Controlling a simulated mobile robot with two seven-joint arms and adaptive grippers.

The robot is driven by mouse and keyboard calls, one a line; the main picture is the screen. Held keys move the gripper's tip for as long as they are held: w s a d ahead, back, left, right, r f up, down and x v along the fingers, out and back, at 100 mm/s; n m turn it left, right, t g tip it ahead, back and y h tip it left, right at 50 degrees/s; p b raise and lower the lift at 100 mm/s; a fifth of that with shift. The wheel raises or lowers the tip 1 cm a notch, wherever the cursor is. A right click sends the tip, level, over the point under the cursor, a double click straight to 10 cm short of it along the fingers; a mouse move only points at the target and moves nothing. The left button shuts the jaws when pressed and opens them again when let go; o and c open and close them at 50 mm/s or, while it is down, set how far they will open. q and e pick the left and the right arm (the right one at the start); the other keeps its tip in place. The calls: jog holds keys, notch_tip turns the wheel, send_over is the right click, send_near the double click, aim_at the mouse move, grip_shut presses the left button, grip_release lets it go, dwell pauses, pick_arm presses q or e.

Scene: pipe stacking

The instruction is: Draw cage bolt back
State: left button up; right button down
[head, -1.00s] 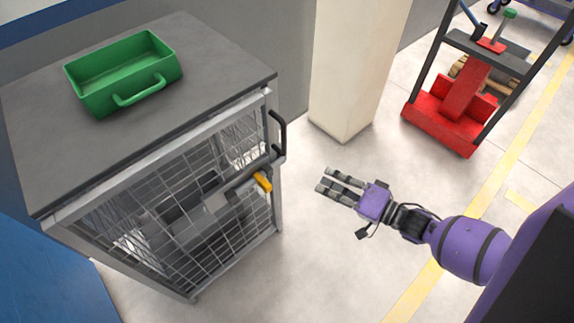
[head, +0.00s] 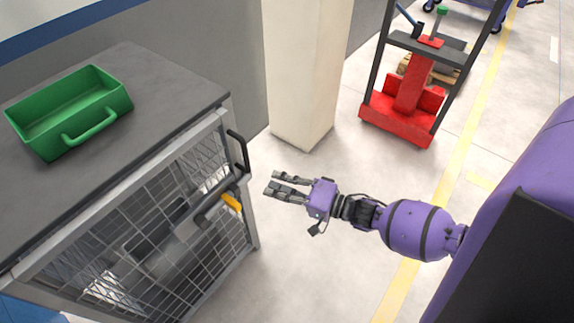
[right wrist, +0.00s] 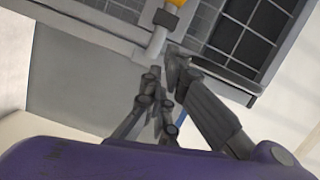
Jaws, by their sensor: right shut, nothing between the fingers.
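The wire-mesh cage (head: 150,240) stands at the left in the head view, with its door facing right. Its bolt (head: 213,208) is a grey bar with a yellow grip (head: 231,202) near the door's right edge. The bolt's grey bent part (right wrist: 155,42) and yellow end (right wrist: 176,3) show at the top of the right wrist view. My right gripper (head: 273,184) is shut and empty, to the right of the bolt and apart from it. Its fingers (right wrist: 165,88) point towards the cage front. My left gripper is not in view.
A black handle (head: 240,150) sticks out at the cage's upper right corner, above the bolt. A green bin (head: 70,112) sits on the grey cage top (head: 165,90). A pale pillar (head: 305,80) and a red lift (head: 405,110) stand behind. The floor right of the cage is clear.

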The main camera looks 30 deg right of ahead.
aim_at(241, 206)
jog(key=w+a+f, duration=0.1)
jog(key=w+a, duration=0.1)
jog(key=a, duration=0.4)
jog(key=shift+w, duration=0.2)
jog(key=shift+a, duration=0.1)
jog(key=a, duration=0.1)
jog(key=s+a+p, duration=0.1)
jog(key=a, duration=0.1)
jog(key=a+p, duration=0.1)
jog(key=shift+s+a+r, duration=0.1)
jog(key=shift+s+a, duration=0.3)
